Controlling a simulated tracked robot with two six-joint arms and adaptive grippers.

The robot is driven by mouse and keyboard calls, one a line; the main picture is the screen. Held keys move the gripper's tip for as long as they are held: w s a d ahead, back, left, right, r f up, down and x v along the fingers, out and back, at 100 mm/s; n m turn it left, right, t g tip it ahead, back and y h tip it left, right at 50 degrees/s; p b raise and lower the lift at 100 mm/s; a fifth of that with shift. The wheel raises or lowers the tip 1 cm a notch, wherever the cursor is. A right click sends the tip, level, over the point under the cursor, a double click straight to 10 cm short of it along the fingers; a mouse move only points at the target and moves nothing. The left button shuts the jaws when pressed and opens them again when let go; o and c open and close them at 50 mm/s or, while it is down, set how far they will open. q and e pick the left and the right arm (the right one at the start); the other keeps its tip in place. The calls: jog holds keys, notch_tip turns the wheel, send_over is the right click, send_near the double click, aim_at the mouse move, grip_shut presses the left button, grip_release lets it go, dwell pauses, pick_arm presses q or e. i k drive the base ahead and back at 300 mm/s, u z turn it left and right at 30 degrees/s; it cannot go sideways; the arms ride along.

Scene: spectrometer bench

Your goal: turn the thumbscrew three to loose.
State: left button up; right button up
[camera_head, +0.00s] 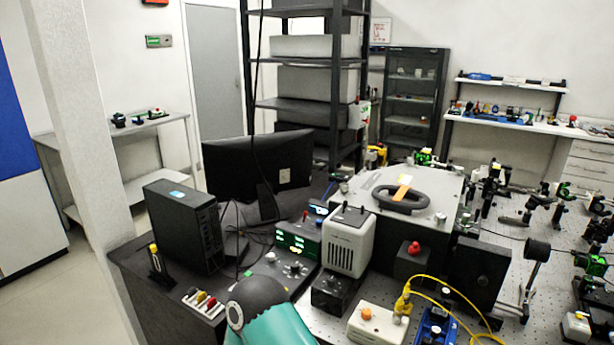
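I cannot pick out a thumbscrew marked three in the head view. A large light grey housing (366,183) with a black ring-shaped handle (402,199) and an orange tag on its lid stands on the bench. A black box with a red knob (414,248) stands in front of it. A white box (377,326) with an orange knob (367,313) sits at the bottom, beside a blue device (436,327) cut by the bottom edge. A teal and dark grey arm link of mine shows at the bottom. Neither gripper is in view.
A black computer tower (183,232), a monitor (262,171) and a green-lit control unit (297,246) stand on the left. A beige instrument (349,240) stands mid-bench. A yellow cable (461,300) loops at the front right. Optical mounts crowd the perforated bench top (510,262) on the right.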

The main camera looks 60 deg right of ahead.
aim_at(343, 187)
jog(key=u, duration=0.05)
jog(key=i, duration=1.65)
jog(key=u, duration=1.45)
jog(key=i, duration=0.1)
jog(key=z, duration=3.4)
jog(key=k, duration=0.55)
jog(key=z, duration=0.3)
jog(key=i, duration=0.6)
jog(key=u, duration=0.9)
